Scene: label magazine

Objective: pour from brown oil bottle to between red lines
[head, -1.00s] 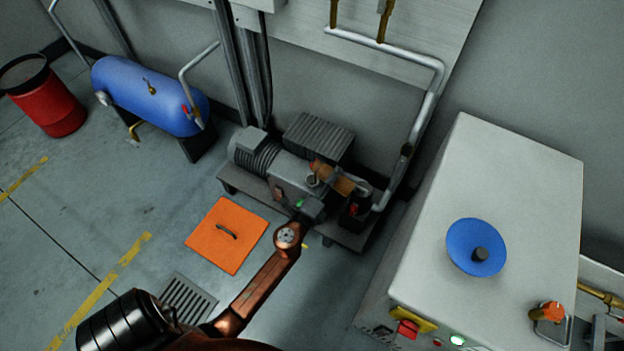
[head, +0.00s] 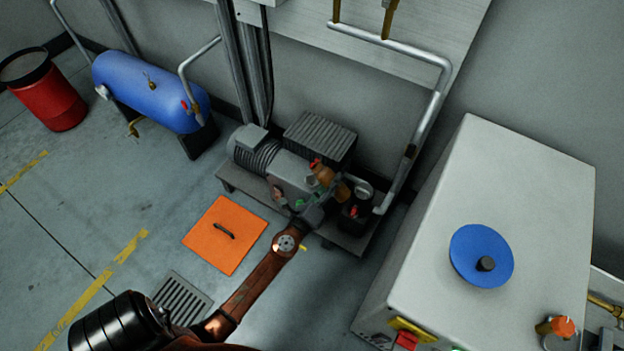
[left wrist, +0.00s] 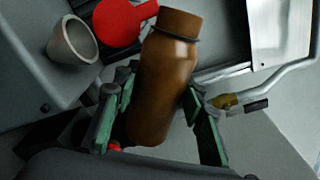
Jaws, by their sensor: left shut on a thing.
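The brown oil bottle (left wrist: 162,90) is between the green-padded fingers of my left gripper (left wrist: 158,118); its open neck is toward the top of the left wrist view. In the head view the bottle (head: 324,173) is tilted over the pump unit (head: 290,172), its neck toward the upper left, beside my left gripper (head: 312,208). A grey cup-shaped filler opening (left wrist: 72,42) lies left of the neck, apart from it in the picture. A red round cap (left wrist: 122,20) shows close beside the neck. No red lines can be made out. My right gripper is out of view.
A grey pipe (head: 430,105) rises behind the pump's right end. A grey cabinet (head: 500,190) with a blue disc (head: 481,256) stands at right. An orange floor plate (head: 225,235) and blue tank (head: 150,93) are at left, with open floor around the plate.

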